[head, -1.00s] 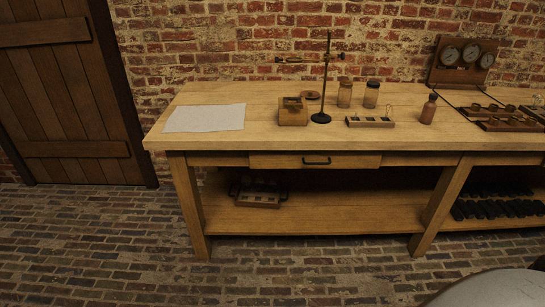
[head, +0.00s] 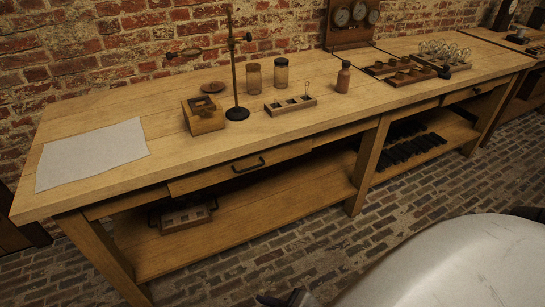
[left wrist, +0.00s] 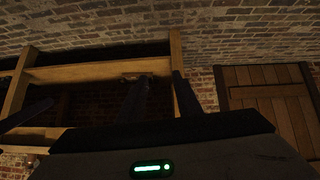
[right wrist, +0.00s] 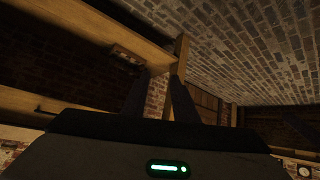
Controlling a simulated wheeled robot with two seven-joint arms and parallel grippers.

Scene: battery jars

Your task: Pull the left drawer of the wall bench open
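The wall bench (head: 215,142) runs diagonally across the head view. Its left drawer (head: 215,179) is under the front edge and looks shut, with a dark bar handle (head: 248,165). Dark tips at the bottom edge of the head view, probably my left gripper (head: 285,298), are away from the drawer. In the left wrist view the fingers of my left gripper (left wrist: 161,75) are apart with nothing between them. In the right wrist view the fingers of my right gripper (right wrist: 159,78) are also apart and empty. Neither gripper touches the handle.
A paper sheet (head: 92,155), a wooden box (head: 203,115), a stand (head: 237,112), jars and a bottle (head: 343,77) stand on the bench top. A crate (head: 185,217) sits on the lower shelf. A second drawer (head: 474,91) is farther right. Brick floor before the bench is clear.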

